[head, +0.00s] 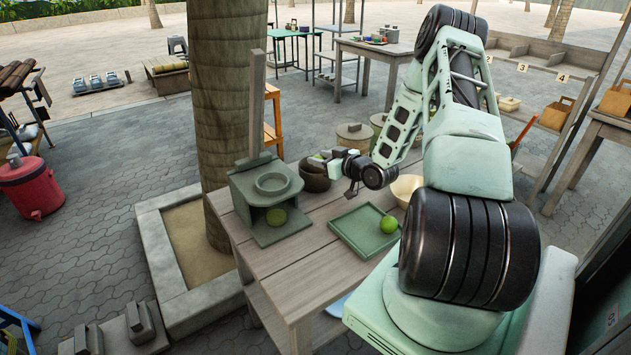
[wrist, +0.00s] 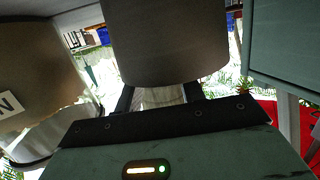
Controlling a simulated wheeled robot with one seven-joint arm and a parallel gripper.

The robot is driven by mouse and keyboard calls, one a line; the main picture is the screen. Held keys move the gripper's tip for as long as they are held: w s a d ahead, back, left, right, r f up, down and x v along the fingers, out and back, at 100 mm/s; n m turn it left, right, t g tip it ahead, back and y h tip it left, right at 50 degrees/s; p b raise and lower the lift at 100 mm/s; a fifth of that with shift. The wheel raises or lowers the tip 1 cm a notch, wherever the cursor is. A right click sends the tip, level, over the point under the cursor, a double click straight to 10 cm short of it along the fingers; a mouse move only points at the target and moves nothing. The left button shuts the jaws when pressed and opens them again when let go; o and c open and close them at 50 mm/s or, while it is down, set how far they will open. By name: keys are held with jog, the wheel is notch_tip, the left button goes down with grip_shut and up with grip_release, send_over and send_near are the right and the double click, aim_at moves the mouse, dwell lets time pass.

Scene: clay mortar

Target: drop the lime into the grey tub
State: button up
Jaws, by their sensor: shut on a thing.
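Another, brighter green one (head: 389,224) lies on a green tray (head: 364,236). A grey round bowl-like vessel (head: 271,183) is set in the top of the stand; I cannot tell if it is the grey tub. My gripper (head: 325,158) is over the table's back part, close to dark brown bowls (head: 314,180). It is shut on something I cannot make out. In the wrist view a large taupe shape (wrist: 165,40) hides the fingertips.
A cream bowl (head: 404,188) stands behind the tray, partly behind my arm. Two lidded round containers (head: 353,136) are beyond the table. A tree trunk (head: 228,110) rises left of the table. The table's (head: 290,265) front part is bare.

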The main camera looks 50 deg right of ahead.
jog(key=o, duration=1.2)
jog(key=shift+c, duration=0.2)
jog(key=s+r+b, duration=0.1)
jog(key=s+r, duration=0.2)
jog(key=s, duration=1.4)
jog(key=shift+a+r+b, duration=0.2)
jog(key=shift+a+b, duration=0.15)
jog(key=shift+b, duration=0.05)
